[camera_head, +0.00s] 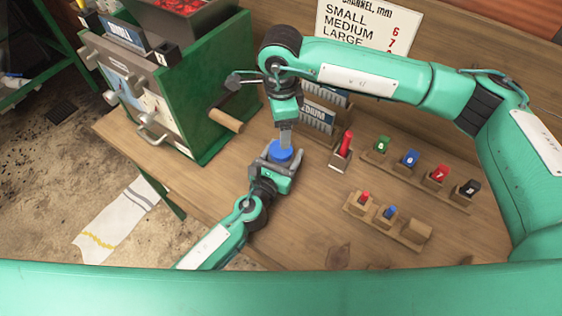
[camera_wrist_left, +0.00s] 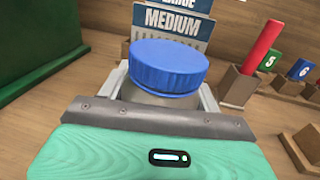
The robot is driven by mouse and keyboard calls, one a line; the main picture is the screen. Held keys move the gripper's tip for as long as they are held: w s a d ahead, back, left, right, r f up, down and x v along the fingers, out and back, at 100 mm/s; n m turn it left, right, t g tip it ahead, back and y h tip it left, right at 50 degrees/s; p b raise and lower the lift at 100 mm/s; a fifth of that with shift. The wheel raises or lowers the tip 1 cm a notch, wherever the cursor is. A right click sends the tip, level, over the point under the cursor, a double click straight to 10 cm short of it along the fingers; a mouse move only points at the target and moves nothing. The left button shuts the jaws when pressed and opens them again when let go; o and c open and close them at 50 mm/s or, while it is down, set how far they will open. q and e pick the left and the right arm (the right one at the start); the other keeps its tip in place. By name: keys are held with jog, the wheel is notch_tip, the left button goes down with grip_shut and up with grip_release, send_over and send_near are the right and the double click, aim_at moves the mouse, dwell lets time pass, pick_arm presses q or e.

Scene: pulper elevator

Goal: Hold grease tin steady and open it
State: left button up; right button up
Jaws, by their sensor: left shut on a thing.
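The grease tin has a ribbed blue lid (camera_head: 280,154) and a grey body. The lid sits on the tin, and it also shows in the left wrist view (camera_wrist_left: 168,66). My left gripper (camera_head: 279,163) comes in from the lower left and is shut on the tin's body, below the lid. Its fingers show on both sides of the tin in the left wrist view. My right gripper (camera_head: 286,139) points down over the lid in the head view. It does not show in the left wrist view, so it seems to be above the lid. Its finger gap is unclear.
A green machine (camera_head: 212,90) with a wooden crank handle (camera_head: 226,121) stands at the left. Behind the grippers is a MEDIUM card (camera_head: 318,117). A red stick in a wooden block (camera_head: 341,152) and racks of numbered coloured pieces (camera_head: 420,178) stand at the right.

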aim_at(281, 160)
pick_arm(q)
jog(key=c, duration=0.3)
grip_shut()
pick_arm(e)
jog(key=m, duration=0.5)
jog(key=shift+m, duration=0.3)
jog(key=m, duration=0.2)
jog(key=shift+m, duration=0.4)
jog(key=m, duration=0.4)
jog(key=shift+m, duration=0.3)
jog(key=m, duration=1)
jog(key=shift+m, duration=0.3)
jog(key=m, duration=0.3)
jog(key=shift+f, duration=4)
jog(key=shift+c, duration=0.2)
